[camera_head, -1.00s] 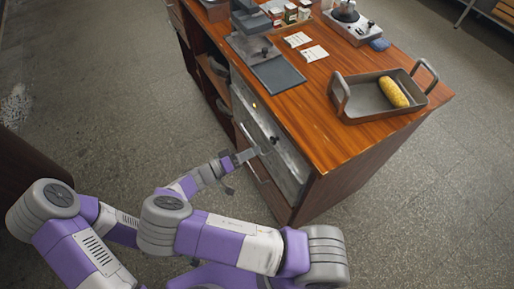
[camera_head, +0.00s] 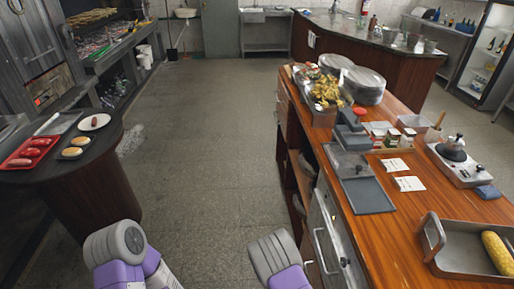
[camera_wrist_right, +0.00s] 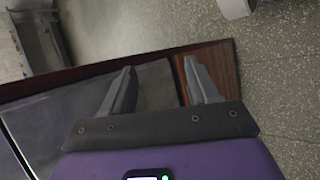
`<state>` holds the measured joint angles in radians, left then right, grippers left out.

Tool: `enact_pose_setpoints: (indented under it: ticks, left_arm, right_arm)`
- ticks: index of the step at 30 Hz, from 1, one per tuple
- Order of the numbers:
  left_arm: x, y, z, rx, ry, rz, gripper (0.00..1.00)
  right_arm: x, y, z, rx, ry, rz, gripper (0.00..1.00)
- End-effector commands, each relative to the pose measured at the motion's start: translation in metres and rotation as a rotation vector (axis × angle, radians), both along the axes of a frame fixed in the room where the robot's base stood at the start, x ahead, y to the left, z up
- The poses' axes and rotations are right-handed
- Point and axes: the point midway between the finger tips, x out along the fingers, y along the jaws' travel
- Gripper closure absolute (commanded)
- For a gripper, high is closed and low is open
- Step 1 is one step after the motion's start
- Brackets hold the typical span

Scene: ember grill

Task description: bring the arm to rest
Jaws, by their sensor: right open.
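My right gripper (camera_wrist_right: 159,66) shows in the right wrist view with its two grey fingers apart and nothing between them. Behind the fingers are a dark, shiny panel and a brown wooden edge (camera_wrist_right: 218,66) of furniture. How far the fingers are from it I cannot tell. In the head view only purple and grey links of my arms show at the bottom edge. Neither gripper is in the head view.
The wooden counter (camera_head: 400,225) stands at the right, holding a roasting pan (camera_head: 455,262) with a yellow item (camera_head: 497,252). A dark round-ended table (camera_head: 85,170) with a red tray (camera_head: 28,152) stands at the left. Floor (camera_head: 210,150) between them is clear.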

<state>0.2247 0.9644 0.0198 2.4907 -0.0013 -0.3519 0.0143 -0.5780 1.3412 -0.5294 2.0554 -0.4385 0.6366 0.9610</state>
Motion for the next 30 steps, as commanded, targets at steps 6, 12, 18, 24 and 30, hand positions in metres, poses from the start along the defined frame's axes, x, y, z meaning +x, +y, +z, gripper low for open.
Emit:
enact_pose_setpoints:
  ticks: [6,12,18,24,30]
  left_arm:
    - [0.0,0.0,0.001,0.0,0.0,0.0,1.0]
    - [0.0,0.0,0.001,0.0,0.0,0.0,1.0]
    - [0.0,0.0,0.001,0.0,0.0,0.0,1.0]
    - [0.0,0.0,0.001,0.0,0.0,0.0,1.0]
    - [0.0,0.0,0.001,0.0,0.0,0.0,1.0]
  right_arm:
    - [-0.049,0.07,-0.032,0.602,-0.015,-0.134,0.4]
    - [-0.031,0.11,-0.016,0.92,-0.262,-0.157,0.4]
    - [-0.008,0.111,0.002,0.996,-0.455,-0.13,0.4]
    - [-0.003,0.11,0.005,1.002,-0.492,-0.118,0.4]
    - [-0.003,0.11,0.005,1.002,-0.492,-0.118,0.4]
